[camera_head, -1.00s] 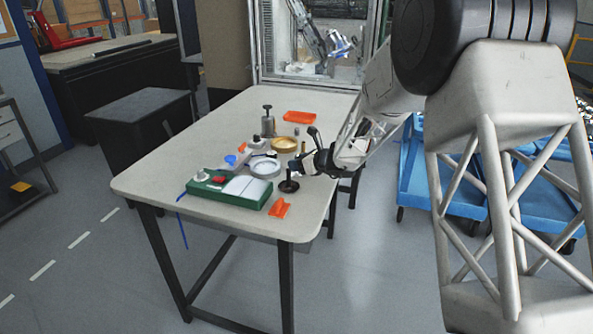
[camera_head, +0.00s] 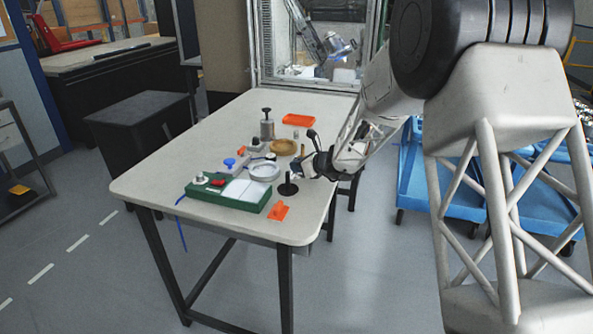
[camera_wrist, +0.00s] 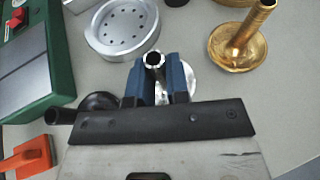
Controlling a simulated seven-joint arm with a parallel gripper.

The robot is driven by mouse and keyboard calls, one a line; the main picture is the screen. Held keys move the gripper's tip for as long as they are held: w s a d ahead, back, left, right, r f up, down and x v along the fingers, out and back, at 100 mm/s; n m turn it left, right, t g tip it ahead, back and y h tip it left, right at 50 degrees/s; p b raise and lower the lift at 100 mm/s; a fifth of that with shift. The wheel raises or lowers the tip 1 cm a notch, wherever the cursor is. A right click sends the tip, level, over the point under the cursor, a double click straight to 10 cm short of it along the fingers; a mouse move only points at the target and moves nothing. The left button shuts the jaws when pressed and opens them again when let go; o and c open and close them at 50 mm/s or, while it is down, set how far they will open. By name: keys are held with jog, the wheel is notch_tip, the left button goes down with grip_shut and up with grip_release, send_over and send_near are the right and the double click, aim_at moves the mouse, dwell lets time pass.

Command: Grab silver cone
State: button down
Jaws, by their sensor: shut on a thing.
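The silver cone (camera_wrist: 154,59) shows in the wrist view as a shiny hollow stem with a round flared base partly visible to its right. My gripper (camera_wrist: 157,78) has its two blue fingers closed on the stem, one on each side. Its jaw bar hides the lower part of the base. In the head view my gripper (camera_head: 301,169) is low over the right edge of the table, and the cone cannot be made out clearly there. I cannot tell whether the base touches the table.
A similar gold cone (camera_wrist: 241,40) stands at upper right in the wrist view. A perforated silver dish (camera_wrist: 122,28) is just beyond the gripper. A black stemmed piece (camera_head: 288,188), a green case (camera_head: 226,194) and an orange part (camera_head: 279,211) are close by.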

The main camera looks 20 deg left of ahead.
aim_at(298, 174)
notch_tip(298, 174, up, 10)
dwell(0.7)
dwell(0.5)
